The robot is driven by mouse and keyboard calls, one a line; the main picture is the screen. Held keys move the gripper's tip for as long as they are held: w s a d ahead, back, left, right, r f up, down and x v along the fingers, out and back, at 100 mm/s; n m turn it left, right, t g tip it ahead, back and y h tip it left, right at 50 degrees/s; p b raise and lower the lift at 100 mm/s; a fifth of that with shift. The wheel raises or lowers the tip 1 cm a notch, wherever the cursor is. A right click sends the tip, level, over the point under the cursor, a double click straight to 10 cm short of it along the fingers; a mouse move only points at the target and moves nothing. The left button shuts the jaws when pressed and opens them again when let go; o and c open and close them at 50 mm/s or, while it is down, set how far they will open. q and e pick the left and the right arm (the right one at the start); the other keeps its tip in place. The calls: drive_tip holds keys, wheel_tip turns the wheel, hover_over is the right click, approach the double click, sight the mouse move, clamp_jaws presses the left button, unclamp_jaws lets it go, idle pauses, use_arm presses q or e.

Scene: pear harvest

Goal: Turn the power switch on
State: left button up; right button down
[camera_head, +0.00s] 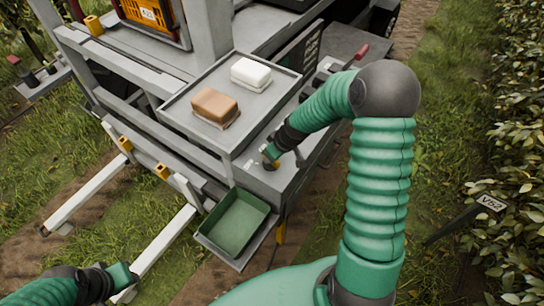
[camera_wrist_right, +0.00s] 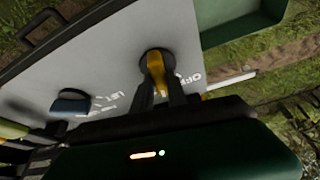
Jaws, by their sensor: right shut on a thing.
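The power switch is a yellow handle on a dark round base, set in a grey panel; it shows in the right wrist view (camera_wrist_right: 156,68) and as a small yellow spot in the head view (camera_head: 271,166). White "OFF" lettering is printed beside it. My right gripper (camera_wrist_right: 160,88) is shut on the yellow handle, its dark fingers on either side; it also shows in the head view (camera_head: 269,155). The fingers hide part of the handle. My left gripper (camera_head: 124,277) is at the lower left, away from the panel; its fingers are too small to judge.
A dark blue knob (camera_wrist_right: 71,103) with white lettering sits on the same panel (camera_wrist_right: 110,75). A grey tray (camera_head: 180,103) with a brown and a white block stands above the panel. A green bin (camera_head: 212,246) hangs below. Foliage (camera_head: 515,110) borders the right.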

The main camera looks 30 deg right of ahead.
drive_tip(key=shift+w+r+m+h, duration=0.15)
drive_tip(key=shift+m+h, duration=0.25)
drive_tip(key=shift+m, duration=0.55)
drive_tip(key=shift+w+r+m+h, duration=0.1)
drive_tip(key=shift+m+h, duration=0.3)
drive_tip(key=shift+m, duration=0.55)
drive_tip(key=c, duration=1.7)
unclamp_jaws()
drive_tip(key=o, duration=0.4)
drive_tip(key=shift+s+f, duration=0.1)
drive_tip(key=shift+f, duration=0.1)
drive_tip(key=b+v, duration=0.1)
drive_tip(key=v, duration=1.5)
drive_tip(key=shift+s+a+r+b, duration=0.1)
drive_tip(key=shift+s+r+b, duration=0.2)
drive_tip(key=shift+b, duration=0.1)
